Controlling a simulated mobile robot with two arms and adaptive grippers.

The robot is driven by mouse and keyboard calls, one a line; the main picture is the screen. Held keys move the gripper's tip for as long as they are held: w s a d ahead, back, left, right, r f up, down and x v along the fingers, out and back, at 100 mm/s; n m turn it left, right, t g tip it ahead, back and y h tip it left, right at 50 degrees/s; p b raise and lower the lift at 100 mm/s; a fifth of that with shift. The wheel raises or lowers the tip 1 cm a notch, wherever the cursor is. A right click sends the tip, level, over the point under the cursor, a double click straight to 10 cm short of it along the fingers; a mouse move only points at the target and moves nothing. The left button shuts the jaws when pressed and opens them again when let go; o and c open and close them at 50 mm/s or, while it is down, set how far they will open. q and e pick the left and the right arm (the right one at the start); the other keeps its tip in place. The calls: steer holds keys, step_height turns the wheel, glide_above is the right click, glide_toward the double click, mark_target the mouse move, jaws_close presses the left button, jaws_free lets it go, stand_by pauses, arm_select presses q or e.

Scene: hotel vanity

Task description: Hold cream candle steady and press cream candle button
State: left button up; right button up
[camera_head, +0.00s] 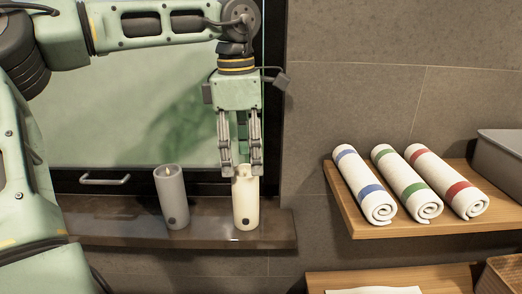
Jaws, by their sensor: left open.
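The cream candle (246,206) stands upright on the dark ledge (120,229), with a dark round button (245,222) low on its front. My left gripper (241,172) points straight down at the candle's top, its two fingers apart. The fingertips overlap the candle's upper rim in the head view; whether they touch it I cannot tell. A grey candle (172,198) with a similar dark button stands upright to the left, apart from the gripper. My right gripper is not in view.
A wooden shelf (352,214) at right holds three rolled towels with blue (363,187), green (407,186) and red (446,184) stripes. A grey bin (502,150) stands at its right end. A metal handle (105,180) is behind the ledge. The ledge is clear between the candles.

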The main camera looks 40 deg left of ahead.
mark_target(246, 189)
arm_select(q)
steer(key=shift+f+y, duration=0.1)
steer(key=shift+y, duration=0.2)
steer(key=shift+w+d+f+b, duration=0.1)
steer(key=shift+w+f+b, duration=0.4)
steer(key=shift+f+b, duration=0.1)
steer(key=shift+s+f, duration=0.15)
steer(key=shift+s, duration=0.15)
steer(key=shift+s+f, duration=0.2)
steer(key=shift+f, duration=0.15)
steer(key=f, duration=0.4)
steer(key=f+p, duration=0.1)
steer(key=shift+w+f, duration=0.25)
steer(key=shift+f, duration=0.6)
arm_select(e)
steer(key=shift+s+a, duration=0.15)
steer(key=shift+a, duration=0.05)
arm_select(q)
steer(key=shift+c, duration=0.2)
steer(key=c, duration=1.3)
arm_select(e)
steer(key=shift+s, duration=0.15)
